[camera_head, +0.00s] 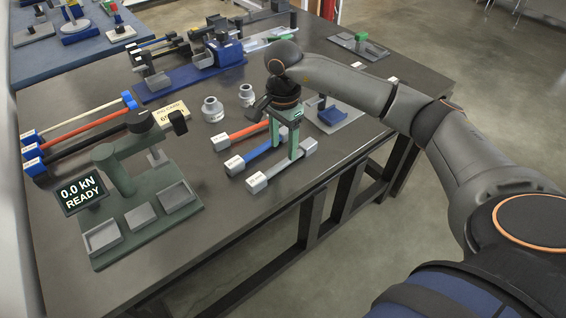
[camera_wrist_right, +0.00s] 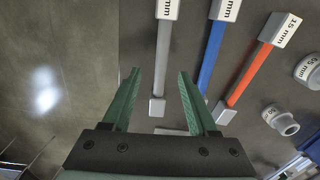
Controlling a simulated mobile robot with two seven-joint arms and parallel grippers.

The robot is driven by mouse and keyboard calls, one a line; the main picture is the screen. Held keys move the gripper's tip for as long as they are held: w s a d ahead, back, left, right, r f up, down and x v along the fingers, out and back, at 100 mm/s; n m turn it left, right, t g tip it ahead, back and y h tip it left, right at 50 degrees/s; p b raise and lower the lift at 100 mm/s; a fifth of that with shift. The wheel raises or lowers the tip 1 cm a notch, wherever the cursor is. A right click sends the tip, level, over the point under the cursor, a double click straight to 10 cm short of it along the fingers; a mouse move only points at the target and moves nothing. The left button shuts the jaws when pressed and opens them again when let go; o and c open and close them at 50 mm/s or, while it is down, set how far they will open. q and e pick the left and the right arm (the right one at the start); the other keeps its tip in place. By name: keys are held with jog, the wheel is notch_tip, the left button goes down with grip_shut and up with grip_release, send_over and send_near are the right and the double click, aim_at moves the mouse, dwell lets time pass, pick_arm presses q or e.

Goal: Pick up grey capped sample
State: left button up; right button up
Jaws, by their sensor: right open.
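The grey capped sample is a grey rod with light grey block ends; its near end (camera_head: 257,182) shows in the head view, lying on the dark table near the front edge. My right gripper (camera_head: 285,150) is open over the sample's far part, with its green fingers pointing down and partly hiding it. In the right wrist view the grey sample (camera_wrist_right: 163,60) runs between the open fingers (camera_wrist_right: 159,74), which hold nothing. A blue capped sample (camera_head: 260,148) and an orange capped sample (camera_head: 247,131) lie beside it. My left gripper is not in view.
Two grey round fittings (camera_head: 213,109) stand behind the samples. A green test stand (camera_head: 140,215) with a "0.0 kN READY" display (camera_head: 80,193) is at the left. Longer rods (camera_head: 85,125) lie in a rack behind it. A blue-based machine (camera_head: 195,77) stands at the back.

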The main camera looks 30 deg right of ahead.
aim_at(284, 162)
jog(key=shift+w+d+f, duration=0.1)
jog(key=shift+f, duration=1.4)
jog(key=shift+w+d+f, duration=0.1)
jog(key=shift+f, duration=1.4)
grip_shut()
jog(key=shift+r, duration=0.1)
